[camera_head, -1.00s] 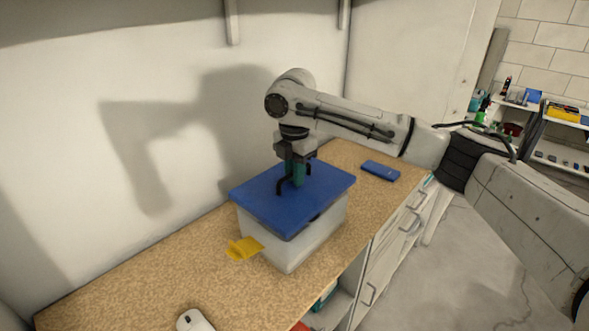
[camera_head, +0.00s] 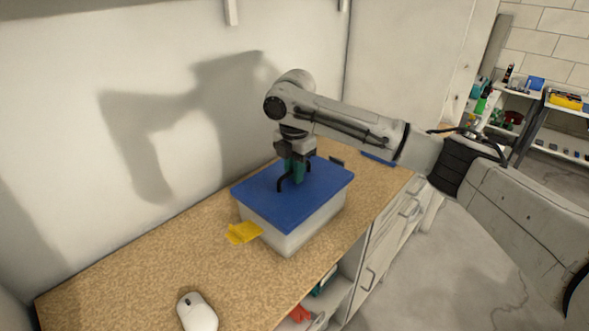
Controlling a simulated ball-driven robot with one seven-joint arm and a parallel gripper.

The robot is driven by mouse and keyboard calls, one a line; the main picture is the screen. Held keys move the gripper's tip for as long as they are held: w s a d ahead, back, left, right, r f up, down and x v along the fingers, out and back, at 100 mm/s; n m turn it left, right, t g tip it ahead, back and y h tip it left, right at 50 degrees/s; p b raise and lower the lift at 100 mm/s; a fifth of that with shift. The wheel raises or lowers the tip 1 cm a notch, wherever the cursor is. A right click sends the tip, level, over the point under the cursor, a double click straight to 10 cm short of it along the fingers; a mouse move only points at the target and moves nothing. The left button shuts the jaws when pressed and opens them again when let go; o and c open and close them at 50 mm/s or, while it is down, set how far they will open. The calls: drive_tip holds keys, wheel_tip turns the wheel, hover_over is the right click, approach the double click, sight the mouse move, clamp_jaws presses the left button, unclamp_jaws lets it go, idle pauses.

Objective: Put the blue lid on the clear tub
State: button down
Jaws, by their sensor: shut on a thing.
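The blue lid (camera_head: 315,192) lies over the top of the clear tub (camera_head: 298,234), nearly level and covering its opening. Whether its edges are fully seated cannot be told from this view. My gripper (camera_head: 293,178) is above the middle of the lid, pointing down, shut on the lid's dark handle (camera_head: 281,183). The tub stands on the brown worktop, its whitish translucent front and side walls showing below the lid. Its inside is hidden.
A yellow object (camera_head: 243,233) lies against the tub's left side. A white mouse (camera_head: 197,312) lies at the worktop's front. A blue item (camera_head: 378,158) lies behind, partly hidden by my arm. The wall is close behind; the worktop (camera_head: 130,285) is clear at left.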

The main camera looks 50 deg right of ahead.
drive_tip(key=c, duration=1)
unclamp_jaws()
wheel_tip(320, 180, up, 11)
drive_tip(key=shift+f+b, duration=0.1)
drive_tip(key=shift+b, duration=0.65)
